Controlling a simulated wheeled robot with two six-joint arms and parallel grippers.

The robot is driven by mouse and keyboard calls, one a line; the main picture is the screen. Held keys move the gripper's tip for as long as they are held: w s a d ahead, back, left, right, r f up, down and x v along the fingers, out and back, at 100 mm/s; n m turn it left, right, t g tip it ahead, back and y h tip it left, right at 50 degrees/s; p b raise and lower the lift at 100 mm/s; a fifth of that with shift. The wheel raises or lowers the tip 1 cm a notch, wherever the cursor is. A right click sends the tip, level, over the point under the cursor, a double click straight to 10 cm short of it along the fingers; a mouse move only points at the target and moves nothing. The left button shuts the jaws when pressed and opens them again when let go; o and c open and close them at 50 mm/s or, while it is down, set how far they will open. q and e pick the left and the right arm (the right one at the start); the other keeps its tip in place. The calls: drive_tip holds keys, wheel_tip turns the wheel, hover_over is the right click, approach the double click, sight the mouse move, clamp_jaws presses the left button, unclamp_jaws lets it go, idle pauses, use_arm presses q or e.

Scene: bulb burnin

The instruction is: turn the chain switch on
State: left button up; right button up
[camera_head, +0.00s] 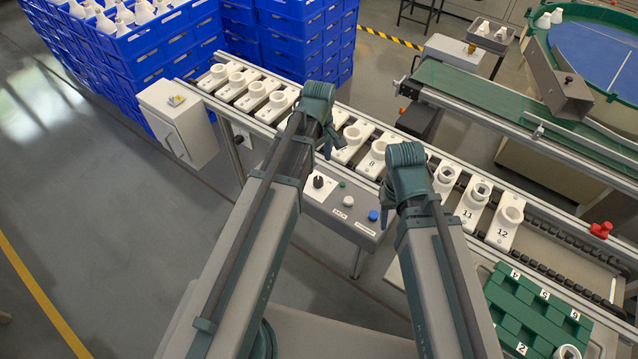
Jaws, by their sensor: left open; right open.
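A grey control box (340,222) hangs on the near side of the chain conveyor. On its face are a black rotary knob (318,183) on a white plate, a small green light or button (342,184), a white button (348,201) and a blue button (373,215). Their labels are too small to read, so I cannot tell the switch's setting. My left gripper (329,147) is open, in the picture above the knob, apart from it. My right gripper (386,199) is open, just right of the blue button in the picture; its fingers are partly hidden by its wrist.
The conveyor carries several numbered white socket plates (505,222). A green tray (540,305) sits at lower right, near a red button (601,229). Blue crates (150,60) and a white cabinet (185,130) stand at left. Open floor lies left of my arms.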

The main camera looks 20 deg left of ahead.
sight(319, 180)
use_arm(q)
wheel_tip(319, 180, down, 9)
drive_tip(key=b, duration=0.7)
drive_tip(key=shift+r+b, duration=0.15)
drive_tip(key=shift+b, duration=0.15)
clamp_jaws()
